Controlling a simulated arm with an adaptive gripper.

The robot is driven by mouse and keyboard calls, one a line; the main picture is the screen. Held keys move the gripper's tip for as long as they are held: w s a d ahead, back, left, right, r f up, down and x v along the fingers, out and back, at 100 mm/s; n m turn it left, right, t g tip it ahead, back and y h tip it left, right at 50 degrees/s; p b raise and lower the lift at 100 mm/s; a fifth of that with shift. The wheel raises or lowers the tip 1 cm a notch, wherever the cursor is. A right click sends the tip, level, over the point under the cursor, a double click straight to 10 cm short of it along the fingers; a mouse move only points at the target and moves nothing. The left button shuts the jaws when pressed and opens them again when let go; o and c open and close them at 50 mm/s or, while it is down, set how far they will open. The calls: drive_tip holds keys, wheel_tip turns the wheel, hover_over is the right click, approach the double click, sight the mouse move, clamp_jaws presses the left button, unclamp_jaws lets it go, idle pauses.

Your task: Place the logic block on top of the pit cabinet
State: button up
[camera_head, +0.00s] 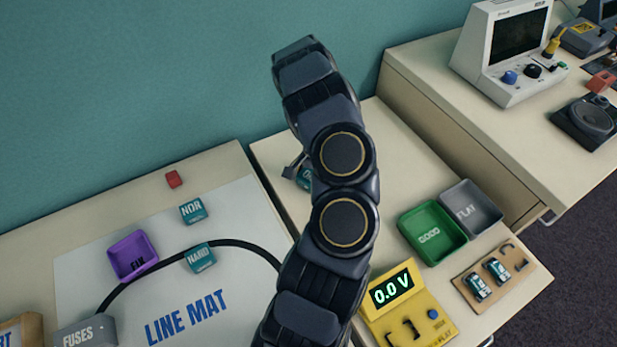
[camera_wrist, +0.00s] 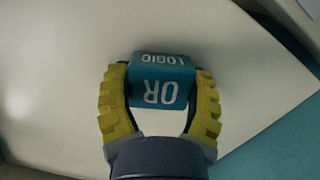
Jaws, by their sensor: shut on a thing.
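The logic block, a teal cube with white letters OR and LOGIC, is between the two yellow ribbed fingers of my gripper (camera_wrist: 161,78) in the wrist view (camera_wrist: 166,92). The gripper is shut on its sides. In the head view the block (camera_head: 306,180) shows only in part behind my arm, near the back left of the middle cream cabinet top (camera_head: 400,150). I cannot tell whether the block touches the surface. No cabinet carries a readable pit label. NOR (camera_head: 192,211) and NAND (camera_head: 200,257) blocks stand on the left table.
Green (camera_head: 432,232) and grey (camera_head: 470,208) bins, a yellow meter (camera_head: 410,310) and a battery board (camera_head: 503,276) fill the middle cabinet's front. A console (camera_head: 505,50) stands on the right cabinet (camera_head: 440,95).

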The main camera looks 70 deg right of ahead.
drive_tip(key=o, duration=1.1)
drive_tip(key=shift+r, duration=0.1)
drive_tip(key=r, duration=0.4)
drive_tip(key=d+r, duration=0.1)
drive_tip(key=r, duration=0.7)
drive_tip(key=shift+s+d, duration=0.3)
drive_tip(key=shift+s, duration=0.05)
